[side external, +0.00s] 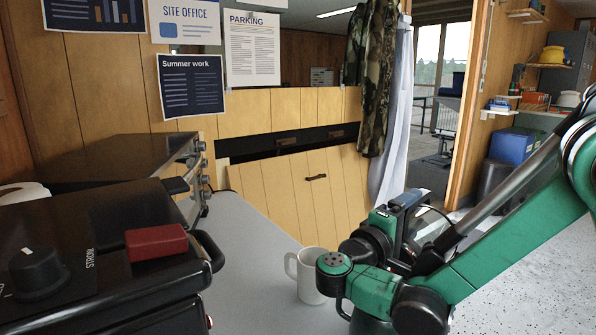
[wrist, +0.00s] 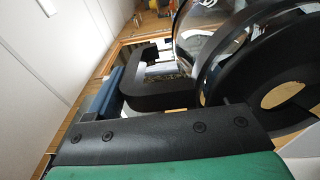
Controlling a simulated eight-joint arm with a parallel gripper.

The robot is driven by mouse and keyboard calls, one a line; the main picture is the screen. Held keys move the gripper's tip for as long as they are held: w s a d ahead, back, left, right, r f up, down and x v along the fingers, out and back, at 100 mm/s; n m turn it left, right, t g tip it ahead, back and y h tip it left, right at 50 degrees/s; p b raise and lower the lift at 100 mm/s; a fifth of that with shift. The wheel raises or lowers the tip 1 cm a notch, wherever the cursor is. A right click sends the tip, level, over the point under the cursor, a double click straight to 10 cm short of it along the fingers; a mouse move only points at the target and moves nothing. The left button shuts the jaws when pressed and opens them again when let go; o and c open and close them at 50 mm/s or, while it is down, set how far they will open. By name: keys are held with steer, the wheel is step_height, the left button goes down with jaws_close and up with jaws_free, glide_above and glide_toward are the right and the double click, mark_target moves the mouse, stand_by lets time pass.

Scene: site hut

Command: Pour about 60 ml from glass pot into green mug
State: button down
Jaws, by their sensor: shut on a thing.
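My gripper (side external: 408,212) is raised over the right end of the grey counter, shut on the black handle (wrist: 150,72) of the glass pot. The pot's clear glass (side external: 428,228) shows partly behind my gripper and arm. In the wrist view its glass (wrist: 212,18) and round black part fill the upper right. I cannot tell its liquid level or exact tilt. A dark green body with a loop handle, apparently the green mug (side external: 368,322), shows at the bottom edge below my arm, mostly hidden. No stream of liquid is visible.
A white mug (side external: 309,278) stands on the grey counter (side external: 245,265), just left of my arm. A black appliance (side external: 90,265) with a red block (side external: 156,243) on it fills the left front. A dark oven-like box (side external: 120,160) stands behind it. The counter between is clear.

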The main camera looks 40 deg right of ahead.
steer(key=shift+a+r+h, duration=0.1)
steer(key=shift+a+h, duration=0.2)
stand_by(0.4)
